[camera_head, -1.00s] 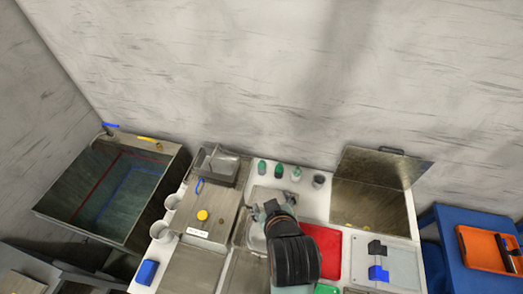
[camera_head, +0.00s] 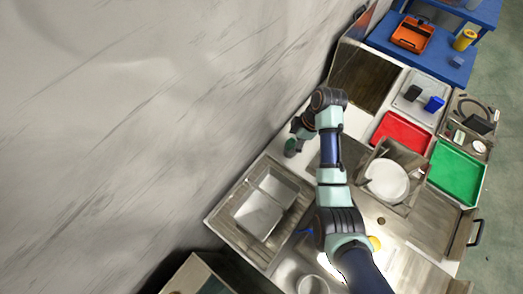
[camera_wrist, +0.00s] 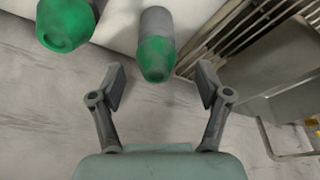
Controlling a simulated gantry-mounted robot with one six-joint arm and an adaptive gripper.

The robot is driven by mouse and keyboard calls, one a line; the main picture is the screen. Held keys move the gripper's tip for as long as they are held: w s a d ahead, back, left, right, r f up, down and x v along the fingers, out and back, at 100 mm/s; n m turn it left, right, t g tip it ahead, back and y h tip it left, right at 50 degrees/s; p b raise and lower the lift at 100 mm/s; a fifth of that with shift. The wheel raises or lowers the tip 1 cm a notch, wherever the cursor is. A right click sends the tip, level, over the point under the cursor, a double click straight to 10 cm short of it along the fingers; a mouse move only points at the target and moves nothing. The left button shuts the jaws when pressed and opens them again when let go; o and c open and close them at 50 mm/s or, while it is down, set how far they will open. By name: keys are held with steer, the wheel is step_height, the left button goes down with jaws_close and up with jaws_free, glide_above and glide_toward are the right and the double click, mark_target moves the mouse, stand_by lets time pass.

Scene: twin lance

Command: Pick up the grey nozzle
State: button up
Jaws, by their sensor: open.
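In the wrist view my gripper (camera_wrist: 160,95) is open, its two fingers spread wide with nothing between the pads. A grey cylinder with a green end (camera_wrist: 154,50) lies just beyond the fingertips, roughly centred in the gap and apart from both fingers. A second green-ended item (camera_wrist: 65,22) is at the upper left, outside the left finger. I cannot tell which of these, if either, is the grey nozzle. In the head view my gripper (camera_head: 299,130) is near the wall-side edge of the counter, beside a dark green bottle (camera_head: 291,147); its fingers are too small to read.
A slatted metal rack (camera_wrist: 245,32) stands close to the right finger. In the head view a metal double basin (camera_head: 262,229) is at lower left. A red tray (camera_head: 402,133), a green tray (camera_head: 458,171) and a rack with a white plate (camera_head: 387,181) are right of my arm.

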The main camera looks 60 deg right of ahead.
mark_target(288, 149)
steer(key=shift+s+d, duration=0.15)
steer(key=shift+s+d+f, duration=0.1)
steer(key=shift+d+f, duration=0.1)
steer(key=shift+f, duration=0.05)
step_height(288, 149, down, 2)
steer(key=shift+b, duration=0.35)
steer(key=b+x, duration=0.1)
steer(key=x, duration=0.4)
steer(key=shift+a+f+b, duration=0.1)
steer(key=shift+a+b, duration=0.05)
steer(key=shift+b, duration=0.15)
steer(key=shift+w, duration=0.25)
steer(key=c, duration=1.3)
